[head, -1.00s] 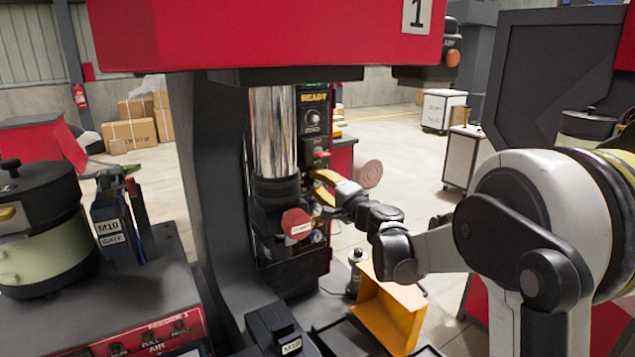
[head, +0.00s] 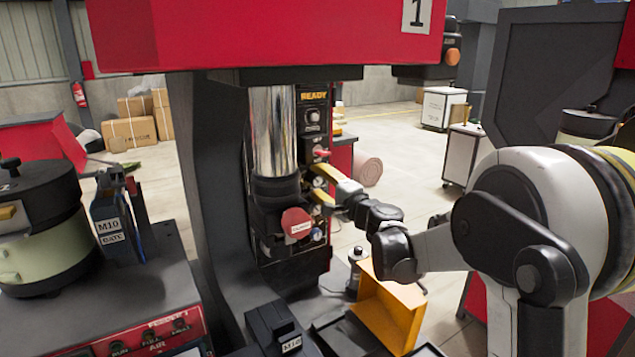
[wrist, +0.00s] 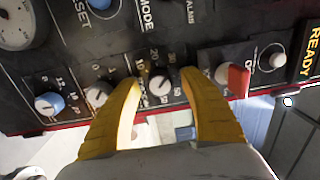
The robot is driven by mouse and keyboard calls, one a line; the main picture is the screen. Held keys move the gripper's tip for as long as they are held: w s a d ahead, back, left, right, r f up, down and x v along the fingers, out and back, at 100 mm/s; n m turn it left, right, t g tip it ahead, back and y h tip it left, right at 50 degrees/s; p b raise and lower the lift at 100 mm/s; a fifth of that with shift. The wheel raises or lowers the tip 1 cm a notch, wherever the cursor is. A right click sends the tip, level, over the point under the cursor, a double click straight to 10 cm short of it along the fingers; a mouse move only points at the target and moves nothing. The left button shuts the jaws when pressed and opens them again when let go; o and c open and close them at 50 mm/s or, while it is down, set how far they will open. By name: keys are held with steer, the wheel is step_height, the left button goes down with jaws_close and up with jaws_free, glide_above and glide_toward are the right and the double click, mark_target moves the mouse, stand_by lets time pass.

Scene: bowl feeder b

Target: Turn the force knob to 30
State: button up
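My gripper (wrist: 160,78) has two yellow fingers spread apart, one on each side of a knob (wrist: 160,88) on the dark panel. The knob has a pale face and a printed scale with 20 and 50 among its numbers. Gaps show between the knob and both fingers. Its name label is not readable, and I cannot tell its exact setting. In the head view my gripper (head: 322,185) is at the front of the press's control panel (head: 314,125), and its fingers hide part of the panel.
Beside this knob are a white knob (wrist: 97,93), a blue knob (wrist: 48,103) and a red switch (wrist: 236,80). A red round button (head: 295,221) sticks out below my gripper. A yellow bin (head: 388,312) stands below my arm. A shiny column (head: 272,130) is left of the panel.

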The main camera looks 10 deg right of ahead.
steer(key=v, duration=1.2)
